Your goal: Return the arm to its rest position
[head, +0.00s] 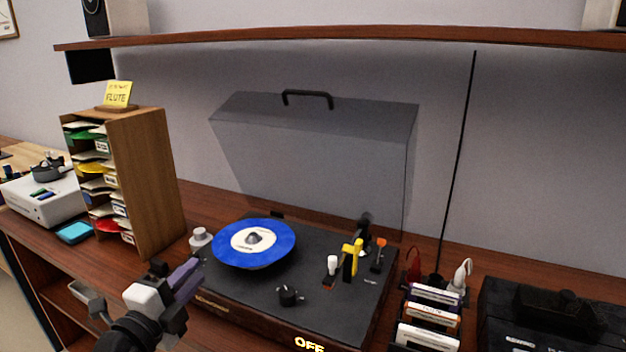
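My gripper (183,282) is at the lower left in the head view, at the front left corner of the turntable. It points up and to the right, with a greyish purple finger side showing. I cannot make out the gap between its fingers or anything held in it. The turntable (240,288) is a dark deck with a blue record (283,238) on its platter. Its yellow tonearm part (352,258) is at the right of the deck. Its grey see-through lid (315,150) is raised behind it. A glowing "OFF" label (309,345) shows at the front.
A wooden sorter (150,185) with a "FLUTE" note stands at left, near a white device (42,198). A rack of cartridges (432,315) and a black device (550,320) are at right. A shelf (350,38) runs above. An open drawer (88,298) is at lower left.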

